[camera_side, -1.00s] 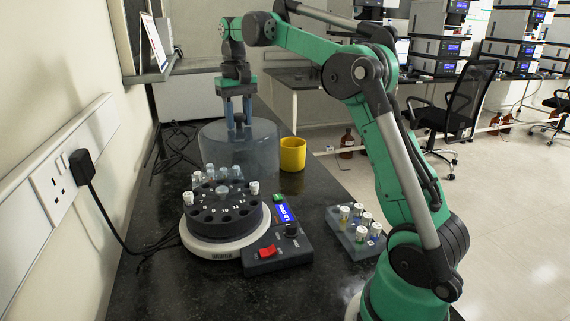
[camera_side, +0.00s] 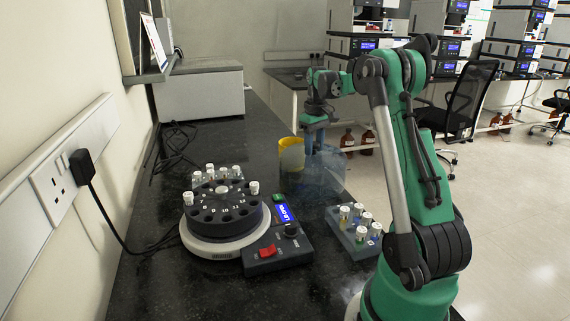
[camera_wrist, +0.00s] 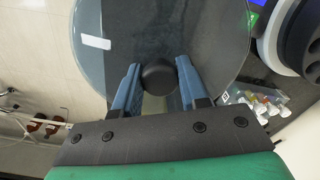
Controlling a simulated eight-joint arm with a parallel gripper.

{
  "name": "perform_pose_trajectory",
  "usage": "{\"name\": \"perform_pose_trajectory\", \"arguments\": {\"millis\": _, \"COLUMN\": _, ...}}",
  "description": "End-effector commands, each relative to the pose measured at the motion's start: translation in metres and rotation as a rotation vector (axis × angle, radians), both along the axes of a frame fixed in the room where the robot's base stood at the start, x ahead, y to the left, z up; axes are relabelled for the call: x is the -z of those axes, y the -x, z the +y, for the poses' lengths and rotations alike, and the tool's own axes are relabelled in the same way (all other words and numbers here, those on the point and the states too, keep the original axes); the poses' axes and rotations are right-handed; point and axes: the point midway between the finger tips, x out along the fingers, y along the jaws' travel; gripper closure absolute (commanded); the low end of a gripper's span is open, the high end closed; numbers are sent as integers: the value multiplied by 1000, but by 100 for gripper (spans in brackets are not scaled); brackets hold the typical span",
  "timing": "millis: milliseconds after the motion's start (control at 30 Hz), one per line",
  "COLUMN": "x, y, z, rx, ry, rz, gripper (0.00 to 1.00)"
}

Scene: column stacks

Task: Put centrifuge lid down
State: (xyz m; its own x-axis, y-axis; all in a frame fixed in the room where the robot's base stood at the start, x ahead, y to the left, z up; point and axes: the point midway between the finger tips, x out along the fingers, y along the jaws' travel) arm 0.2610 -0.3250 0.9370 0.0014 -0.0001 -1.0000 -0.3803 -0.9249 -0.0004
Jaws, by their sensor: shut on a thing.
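The clear, smoky round centrifuge lid (camera_side: 322,181) is over the right part of the black bench in the side view, by the bench's right edge. My gripper (camera_side: 314,147) is above it. In the wrist view, the blue fingers of my gripper (camera_wrist: 158,80) are shut on the lid's dark round knob (camera_wrist: 158,72), and the lid (camera_wrist: 205,35) spreads out beyond it. I cannot tell whether the lid's rim touches the bench. The centrifuge (camera_side: 228,216) stands uncovered at left, its dark numbered rotor holding several white-capped tubes.
A tube rack (camera_side: 352,231) with several capped tubes stands in front of the lid. A black cable runs along the wall.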

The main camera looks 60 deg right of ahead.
Motion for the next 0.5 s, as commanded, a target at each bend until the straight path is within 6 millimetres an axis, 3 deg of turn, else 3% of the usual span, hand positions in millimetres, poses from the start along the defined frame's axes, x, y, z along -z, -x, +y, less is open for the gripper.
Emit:
{"name": "perform_pose_trajectory", "arguments": {"millis": 200, "x": 28, "y": 0, "z": 0, "rx": 0, "ry": 0, "rz": 0, "gripper": 100}}
{"name": "perform_pose_trajectory", "arguments": {"millis": 500, "x": 30, "y": 0, "z": 0, "rx": 1, "ry": 0, "rz": 0, "gripper": 100}}
